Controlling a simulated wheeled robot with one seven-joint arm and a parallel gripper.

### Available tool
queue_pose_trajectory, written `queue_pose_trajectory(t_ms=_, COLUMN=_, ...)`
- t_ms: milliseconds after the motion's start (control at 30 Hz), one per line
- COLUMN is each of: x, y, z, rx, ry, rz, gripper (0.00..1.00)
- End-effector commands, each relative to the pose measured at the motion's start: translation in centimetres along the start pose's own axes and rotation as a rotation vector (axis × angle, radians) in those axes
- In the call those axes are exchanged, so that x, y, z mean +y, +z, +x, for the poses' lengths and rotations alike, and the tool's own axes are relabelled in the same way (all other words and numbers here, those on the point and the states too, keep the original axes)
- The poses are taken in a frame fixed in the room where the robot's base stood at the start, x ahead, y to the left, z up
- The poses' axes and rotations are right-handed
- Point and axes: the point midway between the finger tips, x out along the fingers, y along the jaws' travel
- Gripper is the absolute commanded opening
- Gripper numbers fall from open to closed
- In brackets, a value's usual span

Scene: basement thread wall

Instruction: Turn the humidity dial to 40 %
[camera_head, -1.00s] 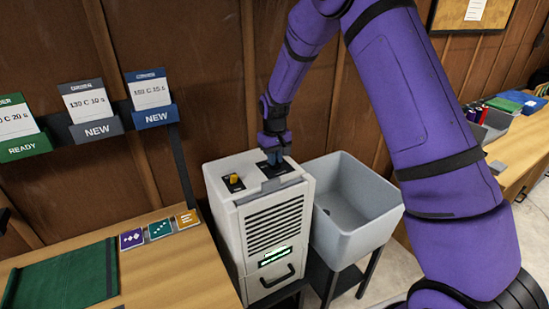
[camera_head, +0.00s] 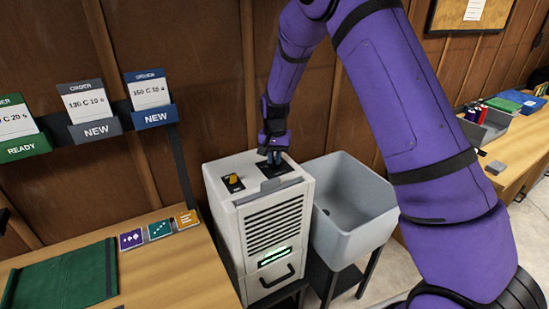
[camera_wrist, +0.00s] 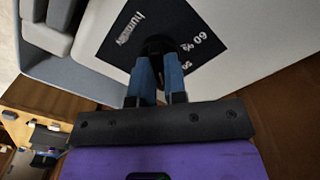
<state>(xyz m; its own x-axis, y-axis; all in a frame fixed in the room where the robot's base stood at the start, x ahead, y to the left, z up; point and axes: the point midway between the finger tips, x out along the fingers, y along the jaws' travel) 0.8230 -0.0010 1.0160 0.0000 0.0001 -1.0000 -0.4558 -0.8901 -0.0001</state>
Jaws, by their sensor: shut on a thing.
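The white dehumidifier (camera_head: 222,200) stands between the wooden bench and the grey sink. On its top a dark panel (camera_head: 284,181) bears the humidity dial, which my gripper covers in the head view. In the wrist view the dark panel (camera_wrist: 112,50) shows upside-down white lettering, with "60 %" readable beside the dial (camera_wrist: 158,44). My gripper (camera_wrist: 160,72) points down at the panel, its blue fingers shut on the dark dial. It also shows in the head view (camera_head: 273,160). The dial's pointer is hidden.
A yellow knob (camera_head: 233,179) sits on another dark plate left of the dial. The grey sink (camera_head: 345,235) stands close on the right. The bench (camera_head: 170,275) with a green mat (camera_head: 65,280) is at the left. A wooden wall is close behind.

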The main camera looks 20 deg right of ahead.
Motion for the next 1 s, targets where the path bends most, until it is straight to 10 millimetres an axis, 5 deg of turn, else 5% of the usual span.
queue_pose_trajectory(t_ms=500, x=0.13, y=0.05, z=0.03, rx=0.0, ry=0.001, rz=0.333, gripper=0.0)
queue_pose_trajectory(t_ms=1000, x=0.17, y=0.05, z=0.03, rx=0.0, ry=0.0, rz=0.395, gripper=0.0)
